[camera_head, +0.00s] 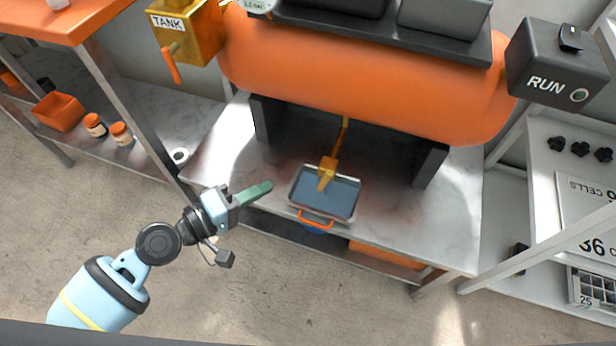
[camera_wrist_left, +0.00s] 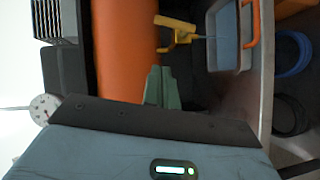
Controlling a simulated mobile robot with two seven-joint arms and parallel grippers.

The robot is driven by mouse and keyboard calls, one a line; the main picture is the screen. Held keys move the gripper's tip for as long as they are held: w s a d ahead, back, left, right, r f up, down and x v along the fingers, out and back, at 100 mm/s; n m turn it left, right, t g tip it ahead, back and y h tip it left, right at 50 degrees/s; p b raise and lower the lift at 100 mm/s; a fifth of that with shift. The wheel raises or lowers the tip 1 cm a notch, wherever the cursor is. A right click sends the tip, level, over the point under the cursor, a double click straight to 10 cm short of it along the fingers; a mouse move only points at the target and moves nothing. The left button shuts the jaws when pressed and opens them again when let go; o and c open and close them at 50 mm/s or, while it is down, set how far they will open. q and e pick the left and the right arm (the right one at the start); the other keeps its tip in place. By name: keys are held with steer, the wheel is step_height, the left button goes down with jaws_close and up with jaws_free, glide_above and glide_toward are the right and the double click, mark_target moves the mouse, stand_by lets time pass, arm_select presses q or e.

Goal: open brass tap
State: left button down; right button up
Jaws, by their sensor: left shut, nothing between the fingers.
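The brass tap (camera_head: 328,170) hangs on a thin yellow pipe under the orange tank (camera_head: 350,75), over a shallow metal tray (camera_head: 291,197) with a blue-grey inside. In the left wrist view the tap (camera_wrist_left: 177,32) shows as a yellow body with a bar; a thin pale line runs from it towards the tray (camera_wrist_left: 247,62). I cannot tell whether that line is water. My left gripper (camera_head: 268,187) is shut and empty, left of the tray and apart from the tap. Its green fingers (camera_wrist_left: 160,75) point towards the tank's underside. My right gripper is not in view.
Dark supports (camera_head: 428,165) stand either side of the tap under the tank. The tray has an orange handle (camera_head: 316,222) at the bench's front edge. A yellow TANK box (camera_head: 190,45) with an orange lever (camera_head: 172,64) is upper left. A RUN box (camera_head: 545,75) is upper right.

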mark_target(326, 177)
arm_select(q)
steer(key=w+d+f+p, duration=0.1)
steer(key=w+d, duration=0.3)
steer(key=d, duration=0.5)
steer(key=shift+d+f, duration=0.15)
steer(key=shift+f, duration=0.35)
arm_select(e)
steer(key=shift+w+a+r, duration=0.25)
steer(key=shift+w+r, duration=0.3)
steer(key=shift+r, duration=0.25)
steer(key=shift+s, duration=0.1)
